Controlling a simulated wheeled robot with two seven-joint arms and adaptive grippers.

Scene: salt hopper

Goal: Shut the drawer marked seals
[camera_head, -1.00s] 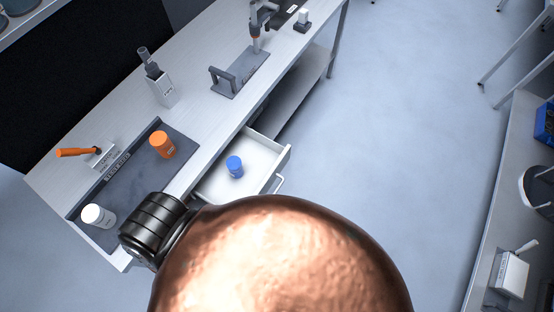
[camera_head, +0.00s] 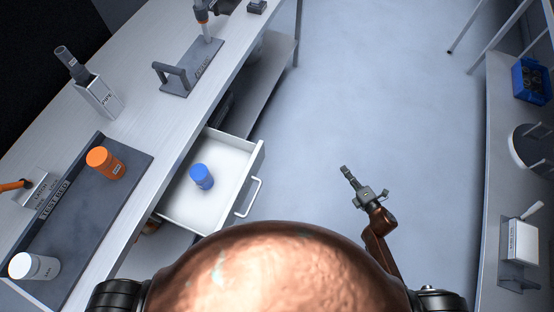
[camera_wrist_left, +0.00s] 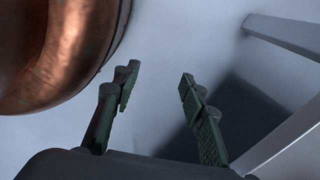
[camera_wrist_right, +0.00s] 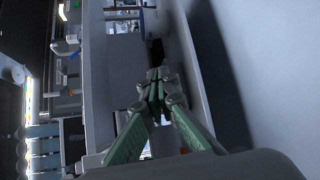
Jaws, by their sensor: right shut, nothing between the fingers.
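An open white drawer (camera_head: 222,211) sticks out from under the workbench on the left in the head view. A blue container (camera_head: 202,177) stands in it. The drawer's front has a bar handle (camera_head: 251,198); no seals marking can be read on it. My right gripper (camera_head: 348,174) is over the floor, to the right of the drawer front and apart from it. Its fingers are together and empty in the right wrist view (camera_wrist_right: 157,78). My left gripper (camera_wrist_left: 160,76) is open and empty in the left wrist view; it is not seen in the head view.
The workbench (camera_head: 135,105) carries a dark test-bed mat (camera_head: 75,228) with an orange-topped jar (camera_head: 105,163) and a white jar (camera_head: 34,266). Clear floor (camera_head: 340,90) lies between it and a second bench (camera_head: 500,175) at the right.

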